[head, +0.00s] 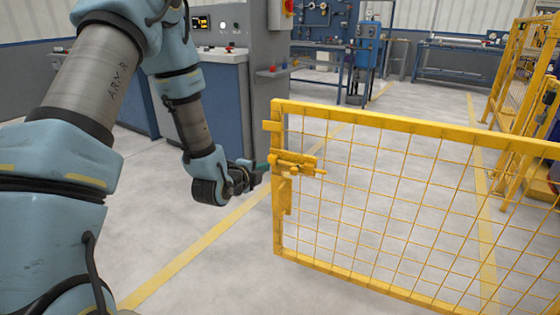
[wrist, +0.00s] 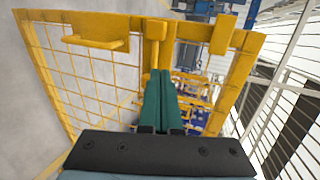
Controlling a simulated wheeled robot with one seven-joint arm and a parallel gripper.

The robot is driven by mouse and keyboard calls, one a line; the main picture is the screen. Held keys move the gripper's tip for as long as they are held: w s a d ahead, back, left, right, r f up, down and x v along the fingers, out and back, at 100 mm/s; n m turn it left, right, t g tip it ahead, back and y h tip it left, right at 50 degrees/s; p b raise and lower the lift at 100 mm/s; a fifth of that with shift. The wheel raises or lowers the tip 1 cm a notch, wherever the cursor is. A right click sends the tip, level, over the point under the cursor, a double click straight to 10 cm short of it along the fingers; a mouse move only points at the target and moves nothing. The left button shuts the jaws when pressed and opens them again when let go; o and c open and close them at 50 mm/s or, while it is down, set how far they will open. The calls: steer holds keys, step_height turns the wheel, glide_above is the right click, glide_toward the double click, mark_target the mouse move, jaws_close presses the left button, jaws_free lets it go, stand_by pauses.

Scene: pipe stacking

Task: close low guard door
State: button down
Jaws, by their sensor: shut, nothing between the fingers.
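The low guard door (head: 390,205) is a yellow frame with wire mesh, standing across the middle and right of the head view. Its latch (head: 298,165) sits near the top of its left edge. My gripper (head: 264,166) is at the left edge of the door, level with the latch; whether it touches cannot be told. In the wrist view my gripper (wrist: 161,75) shows two green fingers side by side, shut and empty, pointing at the yellow frame (wrist: 228,90). A yellow pull handle (wrist: 95,42) shows at the upper left there. The door's right end is out of the head view.
A grey and blue control cabinet (head: 222,90) stands behind my arm. Taller yellow guard fencing (head: 515,75) stands at the right. Workbenches (head: 465,60) line the back. The grey floor (head: 200,275) left of the door is clear, with yellow lines.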

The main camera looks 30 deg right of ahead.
mark_target(285, 156)
steer(key=x, duration=0.7)
steer(key=r+p+x, duration=0.1)
steer(key=x, duration=0.2)
steer(key=shift+w+d+f, duration=0.15)
steer(key=shift+w+d, duration=0.1)
steer(key=shift+d, duration=0.05)
steer(key=shift+w+d, duration=0.3)
steer(key=shift+d, duration=0.1)
